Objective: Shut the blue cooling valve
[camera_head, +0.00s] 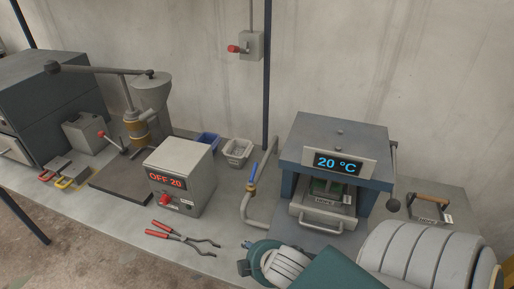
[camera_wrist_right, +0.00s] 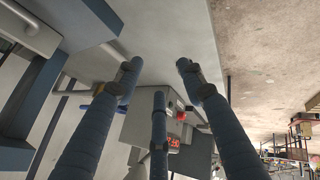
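The blue cooling valve handle (camera_head: 253,172) is on a bent metal pipe (camera_head: 245,208) left of the press in the head view. The handle is slim and points up along the pipe, tilted slightly. In the right wrist view a bright blue piece (camera_wrist_right: 98,104), which looks like the same handle, is partly hidden behind a finger. My right gripper (camera_wrist_right: 158,66) has dark blue-grey fingers, spread apart with nothing between their tips. My right arm enters the head view from the bottom right, in front of the press. My left gripper is not in view.
The press (camera_head: 335,142) reads 20 °C, with a drawer (camera_head: 322,219) below. A grey control box (camera_head: 181,170) reads OFF 20. Red-handled tongs (camera_head: 178,236) lie in front of it. Blue (camera_head: 208,142) and grey (camera_head: 237,151) bins stand behind the pipe.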

